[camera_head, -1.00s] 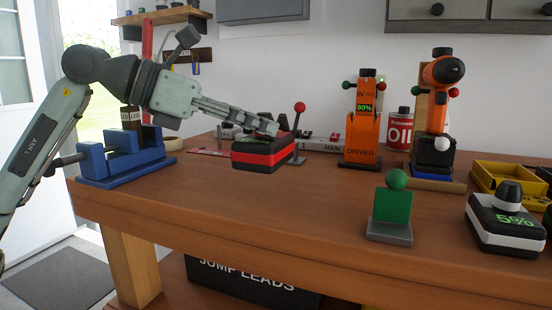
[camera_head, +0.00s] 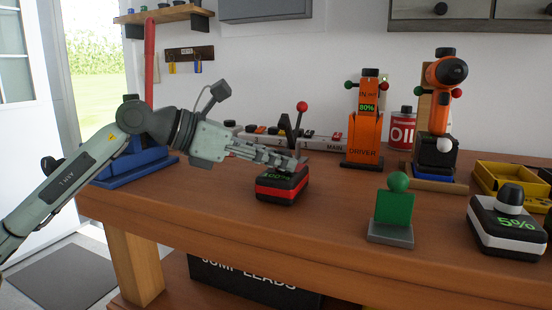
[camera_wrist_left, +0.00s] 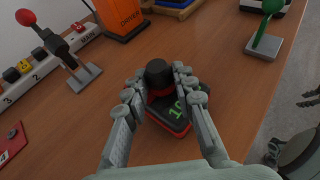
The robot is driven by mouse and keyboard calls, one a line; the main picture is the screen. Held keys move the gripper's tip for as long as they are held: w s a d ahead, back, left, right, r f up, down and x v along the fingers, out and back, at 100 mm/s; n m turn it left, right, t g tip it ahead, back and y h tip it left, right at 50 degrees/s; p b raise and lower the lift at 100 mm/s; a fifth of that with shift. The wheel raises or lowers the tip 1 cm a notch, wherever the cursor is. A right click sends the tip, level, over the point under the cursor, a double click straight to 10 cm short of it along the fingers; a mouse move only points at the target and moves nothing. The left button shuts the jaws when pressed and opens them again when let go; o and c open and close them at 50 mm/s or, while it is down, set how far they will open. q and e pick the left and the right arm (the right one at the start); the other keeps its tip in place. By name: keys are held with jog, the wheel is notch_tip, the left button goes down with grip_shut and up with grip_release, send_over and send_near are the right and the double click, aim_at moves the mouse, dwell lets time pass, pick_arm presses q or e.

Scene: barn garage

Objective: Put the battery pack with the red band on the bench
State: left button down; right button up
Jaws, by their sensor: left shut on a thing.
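The battery pack with the red band (camera_head: 282,186) is a dark block with a green charge readout, partly covered in the head view. It is at the bench (camera_head: 200,210), left of the middle; I cannot tell whether its base touches the top. In the left wrist view the fingers (camera_wrist_left: 158,77) stand on both sides of the knob, with the red-banded pack (camera_wrist_left: 178,122) below.
A green block with a ball (camera_head: 394,215) and a white-banded pack reading 5% (camera_head: 507,228) stand to the right. An orange driver charger (camera_head: 364,135), a red-knobbed lever (camera_head: 301,107) and a numbered strip are behind. A blue vise (camera_head: 135,168) is left.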

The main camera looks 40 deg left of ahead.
pick_arm(q)
jog(key=c, duration=1.3)
grip_release()
jog(key=shift+o, duration=0.2)
jog(key=shift+f, duration=0.1)
pick_arm(e)
jog(key=shift+r, duration=0.4)
pick_arm(q)
jog(key=shift+v, duration=0.8)
jog(key=b+v, duration=0.1)
jog(key=v, duration=0.9)
jog(key=shift+s+r, duration=0.15)
jog(key=shift+r, duration=0.1)
pick_arm(e)
jog(key=v, duration=0.3)
jog(key=shift+s+d+r, duration=0.2)
jog(key=shift+d, duration=0.15)
